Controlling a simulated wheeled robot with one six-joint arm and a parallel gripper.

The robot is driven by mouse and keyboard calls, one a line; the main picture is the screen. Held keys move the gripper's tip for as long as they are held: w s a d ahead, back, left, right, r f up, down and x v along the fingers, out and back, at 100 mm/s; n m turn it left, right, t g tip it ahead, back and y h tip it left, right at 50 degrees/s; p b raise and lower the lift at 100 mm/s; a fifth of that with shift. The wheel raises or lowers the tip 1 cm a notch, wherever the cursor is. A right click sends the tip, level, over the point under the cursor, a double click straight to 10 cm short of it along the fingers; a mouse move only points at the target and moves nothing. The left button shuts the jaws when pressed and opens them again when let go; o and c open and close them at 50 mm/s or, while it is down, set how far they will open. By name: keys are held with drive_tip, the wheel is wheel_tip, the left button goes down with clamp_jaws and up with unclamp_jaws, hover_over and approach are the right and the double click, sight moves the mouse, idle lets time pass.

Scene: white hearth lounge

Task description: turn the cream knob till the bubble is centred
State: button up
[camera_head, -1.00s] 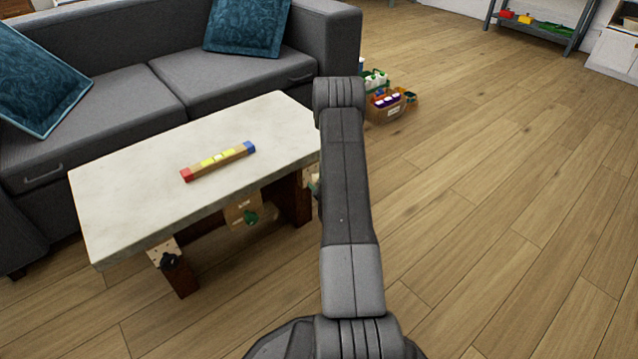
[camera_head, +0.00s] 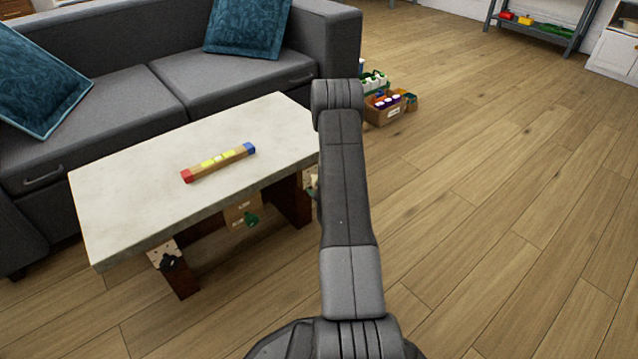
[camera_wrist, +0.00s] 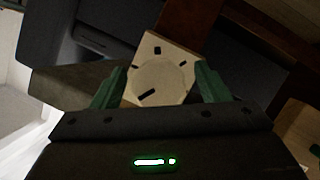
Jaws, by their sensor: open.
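The cream knob (camera_wrist: 158,82) shows in the wrist view, round with a dark mark on its face, on a cream plate (camera_wrist: 152,47) with dark marks around it. My gripper (camera_wrist: 160,74) is open, its green fingers on either side of the knob, with gaps visible. In the head view my arm hides the gripper and most of that corner. A spirit level (camera_head: 202,168) with red and blue ends and yellow windows lies on the pale tabletop (camera_head: 125,195). Its bubble is too small to read.
A black knob (camera_head: 171,263) sits at the table's near left leg and a green knob (camera_head: 251,220) under its near edge. A grey sofa (camera_head: 130,75) stands behind the table. A box of bottles (camera_head: 387,112) stands on the floor beyond. The floor at right is clear.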

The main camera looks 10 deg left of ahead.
drive_tip(key=p+v, duration=0.4)
drive_tip(key=v, duration=1)
drive_tip(key=shift+w+a, duration=0.1)
drive_tip(key=b+x, duration=0.4)
drive_tip(key=x, duration=0.9)
drive_tip(key=shift+w+a+f, duration=0.2)
drive_tip(key=shift+w, duration=0.1)
drive_tip(key=shift+r, duration=0.1)
